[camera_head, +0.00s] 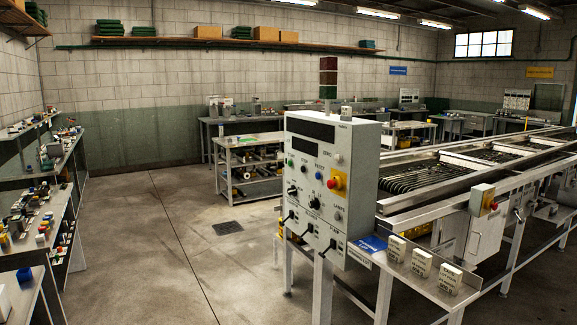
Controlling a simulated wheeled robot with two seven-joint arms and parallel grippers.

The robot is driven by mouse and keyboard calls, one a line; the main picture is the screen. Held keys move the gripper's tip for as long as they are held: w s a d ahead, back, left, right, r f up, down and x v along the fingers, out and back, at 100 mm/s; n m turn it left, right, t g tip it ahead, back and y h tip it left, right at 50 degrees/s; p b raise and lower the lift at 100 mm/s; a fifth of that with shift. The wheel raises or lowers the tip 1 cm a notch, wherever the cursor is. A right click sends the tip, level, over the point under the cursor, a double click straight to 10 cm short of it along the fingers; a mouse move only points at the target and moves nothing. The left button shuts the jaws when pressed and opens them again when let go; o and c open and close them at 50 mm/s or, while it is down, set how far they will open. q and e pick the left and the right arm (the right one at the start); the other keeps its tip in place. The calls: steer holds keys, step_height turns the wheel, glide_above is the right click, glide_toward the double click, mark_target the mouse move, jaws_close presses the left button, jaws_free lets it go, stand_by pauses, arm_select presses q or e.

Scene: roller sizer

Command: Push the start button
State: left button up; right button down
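A light grey control panel (330,185) stands at the front end of the roller machine, right of centre. A small green button (290,163) sits at the left of its upper button row; its label is too small to read surely, so I cannot confirm it is the start button. Beside it are a small button that looks red (304,171) and a blue button (318,175). A red emergency button on a yellow plate (337,182) is at the right. Black knobs sit lower on the panel. Neither of my grippers shows in the head view.
The roller machine (440,175) runs back to the right behind the panel. Three small labelled blocks (421,263) stand on its front ledge. Shelves with small parts (40,200) line the left wall. The concrete floor (165,240) left of the panel is clear.

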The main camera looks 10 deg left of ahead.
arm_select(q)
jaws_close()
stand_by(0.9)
